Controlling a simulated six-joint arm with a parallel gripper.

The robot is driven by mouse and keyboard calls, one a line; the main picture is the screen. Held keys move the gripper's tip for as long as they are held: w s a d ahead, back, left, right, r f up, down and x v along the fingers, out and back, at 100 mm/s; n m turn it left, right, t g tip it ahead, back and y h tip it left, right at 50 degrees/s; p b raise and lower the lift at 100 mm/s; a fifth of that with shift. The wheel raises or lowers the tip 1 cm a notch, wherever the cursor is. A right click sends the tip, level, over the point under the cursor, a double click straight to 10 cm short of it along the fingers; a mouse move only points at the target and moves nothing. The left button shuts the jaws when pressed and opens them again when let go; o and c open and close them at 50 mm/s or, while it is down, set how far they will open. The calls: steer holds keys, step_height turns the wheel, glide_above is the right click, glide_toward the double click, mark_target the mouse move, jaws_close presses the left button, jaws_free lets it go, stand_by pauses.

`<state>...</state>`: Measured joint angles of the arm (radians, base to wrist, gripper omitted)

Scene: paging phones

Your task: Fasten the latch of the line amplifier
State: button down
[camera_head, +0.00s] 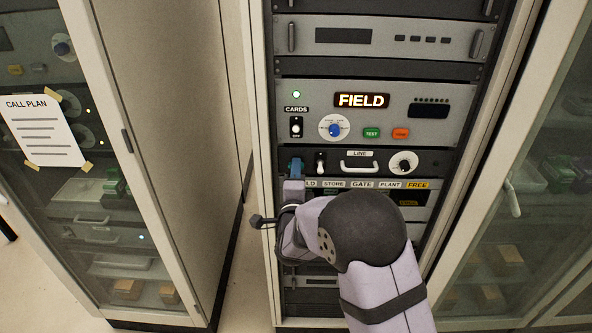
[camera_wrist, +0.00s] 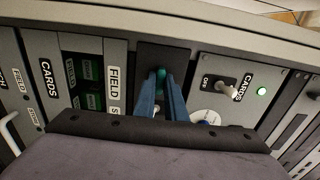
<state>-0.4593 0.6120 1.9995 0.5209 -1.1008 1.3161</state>
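The line amplifier (camera_head: 333,168) is a dark panel labelled LINE, with a white toggle, a white handle and a round dial. It sits in the rack below the FIELD unit. My gripper (camera_head: 297,164) is at the panel's left end, its blue fingers pointing into the rack and covering that end. In the wrist view my gripper (camera_wrist: 160,76) has a finger on each side of a small teal piece, which appears to be the latch (camera_wrist: 160,73). The fingers are a little apart. I cannot tell whether they press on it. The latch's position is mostly hidden.
Above is the FIELD unit (camera_head: 450,100) with a CARDS switch, blue knob and green and orange buttons. Below is a row of labels (camera_head: 363,184) ending in FREE, partly behind my arm. Glass-door cabinets (camera_head: 100,185) stand on both sides.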

steer(key=shift+b, duration=0.3)
steer(key=shift+n+b, duration=3)
steer(key=shift+n, duration=6)
steer(key=c, duration=1.8)
jaws_free()
